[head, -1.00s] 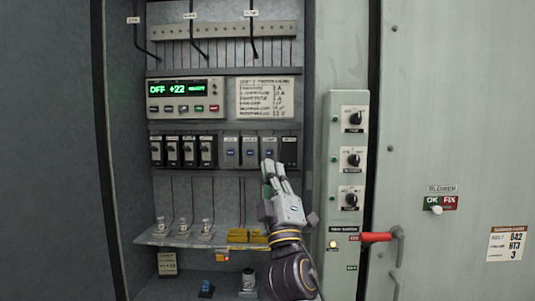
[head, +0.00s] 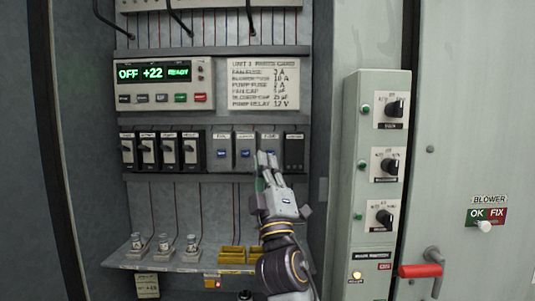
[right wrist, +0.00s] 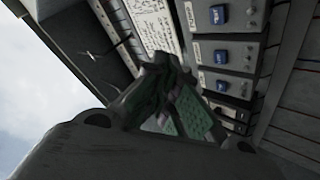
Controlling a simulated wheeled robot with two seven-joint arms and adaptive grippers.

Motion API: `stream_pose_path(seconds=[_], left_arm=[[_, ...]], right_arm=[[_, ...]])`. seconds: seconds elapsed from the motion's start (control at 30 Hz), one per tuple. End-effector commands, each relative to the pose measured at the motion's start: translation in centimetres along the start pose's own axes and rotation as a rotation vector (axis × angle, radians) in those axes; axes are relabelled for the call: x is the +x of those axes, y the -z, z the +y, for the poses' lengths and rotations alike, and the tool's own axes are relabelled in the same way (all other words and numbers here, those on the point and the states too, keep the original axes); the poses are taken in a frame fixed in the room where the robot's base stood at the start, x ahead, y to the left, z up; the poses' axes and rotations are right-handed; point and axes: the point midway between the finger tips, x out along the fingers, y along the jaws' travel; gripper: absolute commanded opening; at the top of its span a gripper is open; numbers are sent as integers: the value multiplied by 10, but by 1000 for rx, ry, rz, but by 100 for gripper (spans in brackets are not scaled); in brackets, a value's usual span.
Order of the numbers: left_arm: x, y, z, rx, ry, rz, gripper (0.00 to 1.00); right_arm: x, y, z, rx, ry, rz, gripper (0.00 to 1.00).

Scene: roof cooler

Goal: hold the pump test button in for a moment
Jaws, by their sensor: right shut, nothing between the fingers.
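Three grey relay modules with blue test buttons sit side by side in the cabinet, two of them showing clear buttons, the left (head: 222,155) and the middle (head: 245,154). The right grey module (head: 268,139) has its button largely behind my fingertips; its small label is too blurred to read surely. My right gripper (head: 267,160) is shut and empty, pointing up at the lower part of that module; whether it touches cannot be told. In the right wrist view the shut fingers (right wrist: 172,95) are beside several modules with blue buttons (right wrist: 221,57). My left gripper is not in view.
Black switches (head: 190,150) stand left of the modules, and a black module (head: 294,150) stands right. A display (head: 163,74) reads OFF +22 READY. A shelf (head: 190,262) holds small parts below. A knob box (head: 378,180) and red handle (head: 420,270) lie right.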

Motion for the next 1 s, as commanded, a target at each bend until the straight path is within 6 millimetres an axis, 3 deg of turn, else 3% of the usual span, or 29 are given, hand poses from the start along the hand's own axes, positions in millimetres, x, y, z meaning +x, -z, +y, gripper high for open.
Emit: stream_pose_path(seconds=[0.67,1.0], left_arm=[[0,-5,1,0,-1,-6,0],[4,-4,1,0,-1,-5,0]], right_arm=[[1,-1,-1,-1,0,0,0],[14,-10,-10,-1,0,0,0]])
